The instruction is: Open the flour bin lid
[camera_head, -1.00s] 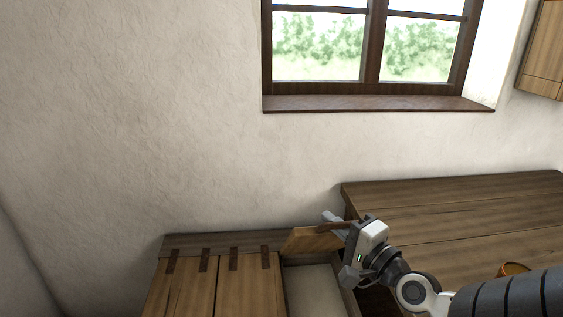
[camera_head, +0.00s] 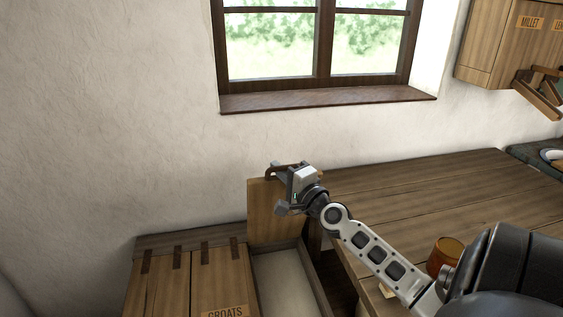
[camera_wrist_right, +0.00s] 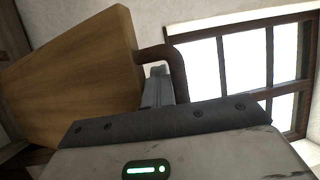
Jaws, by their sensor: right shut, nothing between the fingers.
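The flour bin (camera_head: 285,285) is the open compartment at the right end of the wooden chest, with a pale inside. Its wooden lid (camera_head: 272,218) stands raised, roughly upright, at the back edge; it also fills the left of the right wrist view (camera_wrist_right: 75,75). A dark curved handle (camera_wrist_right: 172,58) sticks out from the lid's free edge. My right gripper (camera_head: 286,188) is at the lid's top edge. Its shut fingers (camera_wrist_right: 160,85) are at the handle loop, with nothing gripped; whether they touch it I cannot tell. My left gripper is out of view.
The shut lid marked GROATS (camera_head: 222,285) is left of the open bin. A wooden table (camera_head: 420,200) with an orange cup (camera_head: 445,255) stands to the right. The wall and window sill (camera_head: 325,100) are behind. A wall cabinet (camera_head: 490,45) hangs upper right.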

